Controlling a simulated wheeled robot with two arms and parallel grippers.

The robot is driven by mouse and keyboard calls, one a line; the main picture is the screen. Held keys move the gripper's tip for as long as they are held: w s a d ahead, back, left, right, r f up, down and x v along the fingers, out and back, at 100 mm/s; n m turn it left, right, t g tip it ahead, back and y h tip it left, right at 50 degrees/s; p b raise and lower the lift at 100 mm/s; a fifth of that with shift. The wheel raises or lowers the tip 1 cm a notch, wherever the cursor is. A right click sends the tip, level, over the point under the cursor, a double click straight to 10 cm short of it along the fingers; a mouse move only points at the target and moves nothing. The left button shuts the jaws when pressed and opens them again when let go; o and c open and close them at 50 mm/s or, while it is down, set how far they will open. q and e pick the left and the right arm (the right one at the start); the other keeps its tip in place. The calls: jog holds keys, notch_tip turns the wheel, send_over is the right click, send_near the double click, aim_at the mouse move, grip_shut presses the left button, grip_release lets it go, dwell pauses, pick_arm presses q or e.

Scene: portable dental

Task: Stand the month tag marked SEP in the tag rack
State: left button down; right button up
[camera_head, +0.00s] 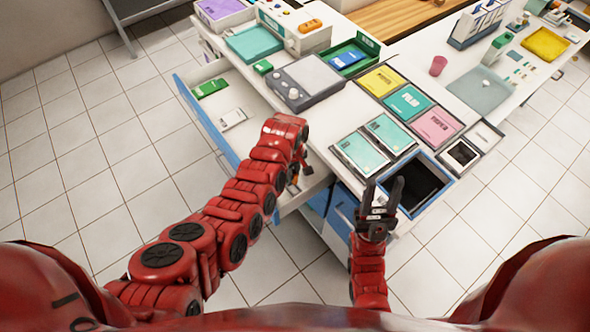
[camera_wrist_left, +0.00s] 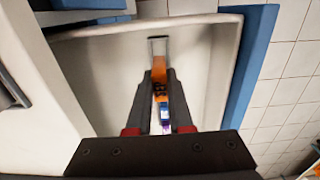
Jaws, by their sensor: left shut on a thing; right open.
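My left gripper (camera_head: 298,172) reaches down into the open drawer at the front of the counter. In the left wrist view its fingers (camera_wrist_left: 160,92) are shut on a narrow orange thing (camera_wrist_left: 160,88) with white and purple parts below it. No marking is readable, so I cannot tell whether it is the SEP tag. My right gripper (camera_head: 384,186) is open and empty near the dark-bottomed blue tray.
The drawer (camera_head: 240,150) also holds a green box (camera_head: 210,88) and a white item (camera_head: 232,119). The counter bears a grey device (camera_head: 306,82), colored boxes (camera_head: 408,101), the blue tray (camera_head: 440,190) and a pink cup (camera_head: 438,66). Bare counter lies around the cup.

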aim_at(294, 183)
pick_arm(q)
jog(key=shift+s+d+f+b, duration=0.1)
jog(key=shift+f+b, duration=0.1)
jog(key=shift+f, duration=0.2)
jog(key=shift+s+d+f+b, duration=0.1)
jog(key=shift+f+b, duration=0.1)
jog(key=shift+f, duration=0.2)
notch_tip(294, 183, down, 4)
jog(key=b, duration=0.3)
jog(key=shift+w+a+r, duration=0.1)
jog(key=shift+w, duration=0.05)
jog(key=shift+f+b, duration=0.3)
jog(key=shift+f, duration=0.05)
jog(key=shift+f+b, duration=0.15)
jog(key=shift+b, duration=0.3)
jog(key=c, duration=0.7)
grip_release()
jog(key=shift+c, duration=0.2)
